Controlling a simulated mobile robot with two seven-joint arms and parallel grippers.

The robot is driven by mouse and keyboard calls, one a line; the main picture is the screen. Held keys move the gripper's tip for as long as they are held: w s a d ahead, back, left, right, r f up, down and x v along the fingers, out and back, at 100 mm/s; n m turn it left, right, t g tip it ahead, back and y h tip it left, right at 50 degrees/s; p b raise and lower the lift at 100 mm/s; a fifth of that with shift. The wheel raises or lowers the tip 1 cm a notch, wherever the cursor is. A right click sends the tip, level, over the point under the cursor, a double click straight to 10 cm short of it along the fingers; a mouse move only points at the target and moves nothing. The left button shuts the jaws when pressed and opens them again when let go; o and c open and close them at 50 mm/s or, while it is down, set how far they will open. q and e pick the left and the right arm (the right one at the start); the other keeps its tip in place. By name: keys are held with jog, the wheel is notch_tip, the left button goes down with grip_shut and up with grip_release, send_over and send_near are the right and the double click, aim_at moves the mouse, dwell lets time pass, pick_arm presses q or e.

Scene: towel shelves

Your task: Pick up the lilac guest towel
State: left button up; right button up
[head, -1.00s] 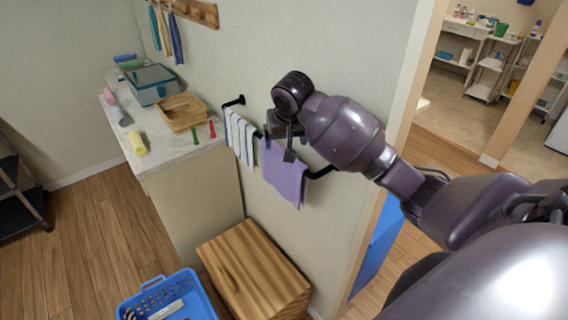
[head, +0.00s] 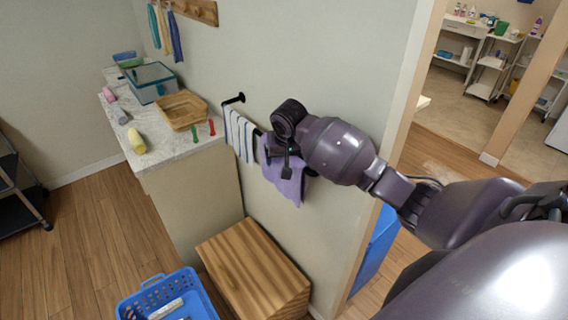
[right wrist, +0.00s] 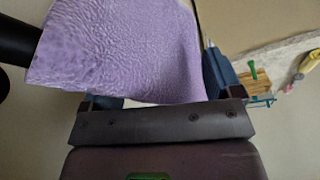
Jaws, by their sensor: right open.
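The lilac guest towel (head: 288,186) hangs on the dark wall rail, to the right of a striped towel. My right gripper (head: 284,168) is in front of its upper part, covering some of it. In the right wrist view the lilac towel (right wrist: 125,55) fills the space between the two fingers of my open right gripper (right wrist: 155,85). Whether the fingers touch the cloth I cannot tell. My left gripper is not in view.
A white-and-blue striped towel (head: 239,135) hangs close by on the rail. The counter (head: 165,148) at left holds a wooden tray (head: 182,109) and a glass-lidded box (head: 151,83). A wooden chest (head: 253,270) and blue basket (head: 150,297) stand below.

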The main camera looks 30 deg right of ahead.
jog(key=shift+w+f, duration=0.1)
jog(key=shift+f, duration=0.3)
jog(key=shift+f, duration=0.15)
jog(key=shift+d, duration=0.1)
jog(key=shift+c, duration=0.3)
jog(key=shift+f, duration=0.1)
jog(key=c, duration=0.9)
notch_tip(320, 180, up, 11)
jog(key=shift+w+p, duration=0.15)
jog(key=shift+p, duration=0.15)
grip_shut()
jog(key=shift+r, duration=0.6)
